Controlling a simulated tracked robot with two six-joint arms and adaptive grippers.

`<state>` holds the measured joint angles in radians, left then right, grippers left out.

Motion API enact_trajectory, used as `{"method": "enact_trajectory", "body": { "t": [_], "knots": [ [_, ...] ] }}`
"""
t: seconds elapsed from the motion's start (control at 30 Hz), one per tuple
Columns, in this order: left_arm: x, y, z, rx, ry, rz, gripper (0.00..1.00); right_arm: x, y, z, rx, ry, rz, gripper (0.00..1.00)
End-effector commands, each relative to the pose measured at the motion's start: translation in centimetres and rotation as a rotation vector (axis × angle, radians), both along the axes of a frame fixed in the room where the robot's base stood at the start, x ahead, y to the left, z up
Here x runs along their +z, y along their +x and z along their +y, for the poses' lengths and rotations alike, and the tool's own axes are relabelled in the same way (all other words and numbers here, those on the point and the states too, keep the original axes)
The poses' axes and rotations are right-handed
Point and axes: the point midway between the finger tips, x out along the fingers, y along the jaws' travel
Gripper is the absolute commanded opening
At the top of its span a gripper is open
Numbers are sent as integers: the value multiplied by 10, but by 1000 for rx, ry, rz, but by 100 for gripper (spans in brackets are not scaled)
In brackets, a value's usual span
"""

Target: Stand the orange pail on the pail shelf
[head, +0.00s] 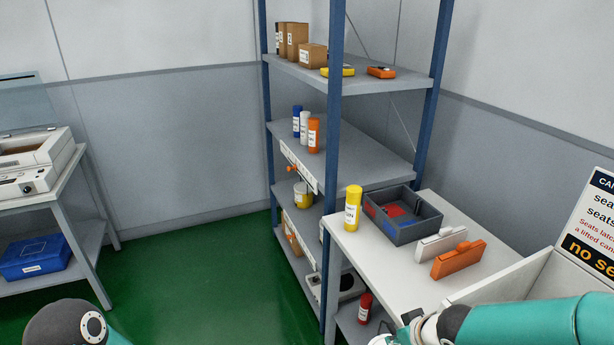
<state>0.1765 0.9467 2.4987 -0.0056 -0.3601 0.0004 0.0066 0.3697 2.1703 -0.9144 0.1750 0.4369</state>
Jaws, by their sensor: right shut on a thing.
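I cannot make out an orange pail in the head view. My right gripper (402,333) is at the bottom edge, in front of the white table. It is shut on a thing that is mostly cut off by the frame. A thin dark curved line and a small pale patch show beside it, too little to name. My left gripper is out of view. The blue-posted shelf rack (336,180) stands at the centre. A small yellow container (303,194) stands on one of its lower boards. I cannot tell which board is the pail shelf.
The white table (370,262) holds a yellow bottle (353,208), a grey bin (402,230), a white case (440,244) and an orange case (459,260). A red bottle (365,307) stands below. A side bench (62,184) is at left. Green floor is clear between.

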Motion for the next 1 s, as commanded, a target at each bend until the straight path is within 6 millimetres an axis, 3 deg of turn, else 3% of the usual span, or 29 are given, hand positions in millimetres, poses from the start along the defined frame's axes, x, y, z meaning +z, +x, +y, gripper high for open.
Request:
{"method": "enact_trajectory", "body": {
  "t": [0.23,0.4,0.73,1.0],
  "knots": [
    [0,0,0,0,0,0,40,-8,19,-1,-103,-1,-7,0],
    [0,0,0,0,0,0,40,-2,30,-3,-239,-1,-6,0],
    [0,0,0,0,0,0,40,-6,29,-6,-342,0,-4,0],
    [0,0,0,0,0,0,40,-28,12,-11,-268,-1,0,0]
  ]
}}
